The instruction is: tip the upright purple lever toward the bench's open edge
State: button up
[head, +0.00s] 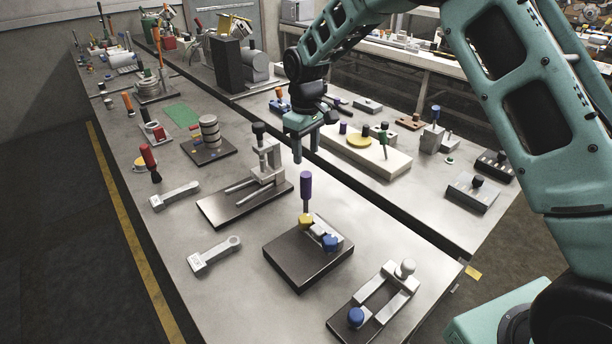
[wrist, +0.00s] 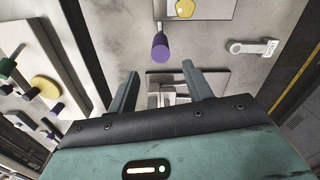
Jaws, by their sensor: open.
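The purple lever (head: 306,186) stands upright on a dark base plate (head: 290,265) that also carries a yellow knob (head: 305,221) and a blue knob (head: 330,243). In the wrist view the purple lever (wrist: 160,48) lies just beyond my fingertips, between their lines. My gripper (head: 305,153) is open and empty, with fingers pointing down. In the head view it appears above and behind the lever, apart from it. Both fingers of my gripper (wrist: 160,70) show in the wrist view, spread wide.
A grey clamp fixture (head: 262,178) stands left of the lever. A slider fixture with a blue knob (head: 356,316) sits front right. Two grey wrenches (head: 214,255) lie left. The bench (head: 185,225) has a free left edge beside a floor stripe; a dark gap runs behind.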

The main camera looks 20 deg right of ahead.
aim_at(305, 180)
notch_tip(305, 180, down, 10)
jog(key=p, duration=0.2)
jog(key=shift+p, duration=0.35)
jog(key=shift+a, duration=0.1)
grip_shut()
